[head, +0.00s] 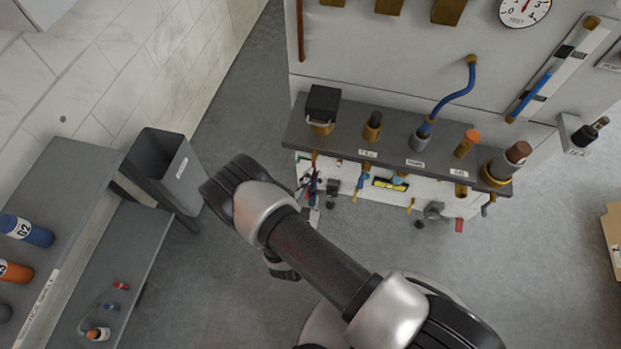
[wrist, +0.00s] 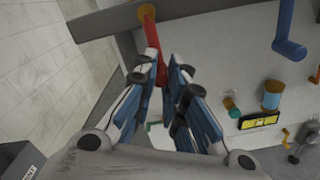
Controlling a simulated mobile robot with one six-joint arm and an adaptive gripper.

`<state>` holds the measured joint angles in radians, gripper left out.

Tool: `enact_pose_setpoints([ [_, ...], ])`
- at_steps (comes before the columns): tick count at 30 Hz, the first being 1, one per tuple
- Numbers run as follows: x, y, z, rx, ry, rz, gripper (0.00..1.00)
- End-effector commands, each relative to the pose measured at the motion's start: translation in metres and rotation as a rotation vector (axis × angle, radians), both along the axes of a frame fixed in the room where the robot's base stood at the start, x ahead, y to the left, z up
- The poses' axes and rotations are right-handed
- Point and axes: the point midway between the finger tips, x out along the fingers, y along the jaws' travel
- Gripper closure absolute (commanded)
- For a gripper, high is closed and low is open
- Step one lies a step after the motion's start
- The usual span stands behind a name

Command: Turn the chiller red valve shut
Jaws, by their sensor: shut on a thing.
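The red valve handle (wrist: 153,42) hangs from a round brass fitting (wrist: 147,13) at the top of the wrist view. It points down in the picture, tilted slightly to the right. My gripper (wrist: 163,78) has its blue-and-grey fingers closed on the lower end of this handle, one finger on each side. In the head view my gripper (head: 312,188) is at the left end of the white panel under the grey shelf, small and partly hidden, and the handle is hard to make out there.
A blue handle (wrist: 286,32) hangs right of the red one. The grey shelf (head: 395,150) overhangs the panel. A grey bin (head: 166,168) stands left, with open floor between.

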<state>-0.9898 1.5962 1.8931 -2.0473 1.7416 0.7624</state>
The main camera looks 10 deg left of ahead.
Motion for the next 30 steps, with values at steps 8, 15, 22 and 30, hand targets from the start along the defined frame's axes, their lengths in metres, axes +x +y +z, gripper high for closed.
enact_pose_setpoints([
  [8, 0.001, -0.001, 0.001, 0.001, -0.002, -0.004, 0.73],
  [15, 0.0, 0.0, 0.001, 0.001, -0.002, -0.002, 0.66],
  [22, -0.002, 0.0, 0.0, 0.0, -0.001, 0.0, 0.66],
  [30, -0.041, 0.006, -0.001, -0.001, 0.001, 0.007, 0.66],
])
